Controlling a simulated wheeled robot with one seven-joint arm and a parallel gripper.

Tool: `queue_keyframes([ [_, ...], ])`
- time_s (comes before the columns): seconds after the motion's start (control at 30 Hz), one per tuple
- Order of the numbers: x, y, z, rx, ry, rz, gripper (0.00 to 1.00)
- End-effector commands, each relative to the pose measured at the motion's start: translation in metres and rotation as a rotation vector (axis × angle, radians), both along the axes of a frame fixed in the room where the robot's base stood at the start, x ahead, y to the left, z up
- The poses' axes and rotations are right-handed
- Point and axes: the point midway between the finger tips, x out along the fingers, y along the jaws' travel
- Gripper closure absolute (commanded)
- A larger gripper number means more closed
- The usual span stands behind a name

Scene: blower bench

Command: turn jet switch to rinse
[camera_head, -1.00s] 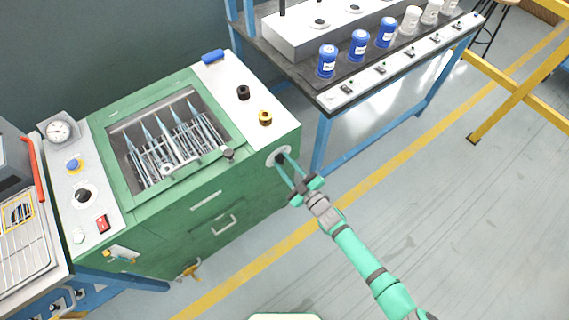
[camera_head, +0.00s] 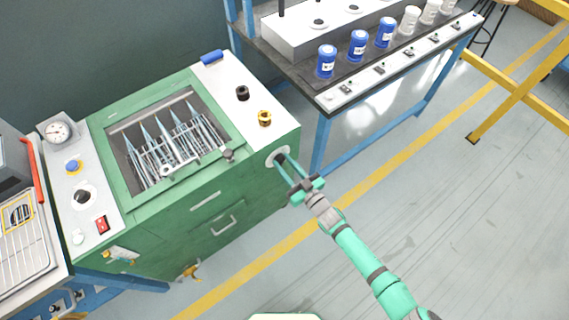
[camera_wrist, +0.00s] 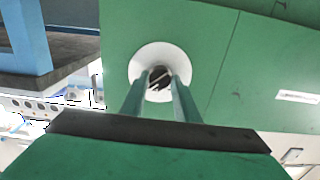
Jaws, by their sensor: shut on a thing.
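The jet switch (camera_wrist: 158,81) is a dark knob with a pale line on it, set in a round white plate (camera_wrist: 140,63) on the green front panel of the machine. In the wrist view my gripper (camera_wrist: 160,80) has one finger on each side of the knob and is shut on it. The pale line on the knob runs at a slant. In the head view my gripper (camera_head: 281,162) reaches the white plate at the front right of the green cabinet. The fingers partly cover the knob, and I cannot read any marks on the plate.
The green cabinet (camera_head: 240,192) has an open basin of metal tools on top. A black knob (camera_head: 242,93) and a brass knob (camera_head: 265,118) stand on its white top panel. A blue-legged bench (camera_head: 325,140) with blue and white jars stands behind right.

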Motion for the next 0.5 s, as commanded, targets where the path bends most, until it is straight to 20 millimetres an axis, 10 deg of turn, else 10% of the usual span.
queue_keyframes([
  [0.37, 0.0001, 0.0015, 0.0022, 0.007, -0.001, 0.002, 0.94],
  [0.4, 0.0001, 0.0016, 0.0022, 0.006, -0.002, 0.002, 0.62],
  [0.5, 0.0001, 0.0013, 0.0017, 0.006, -0.001, 0.002, 0.53],
])
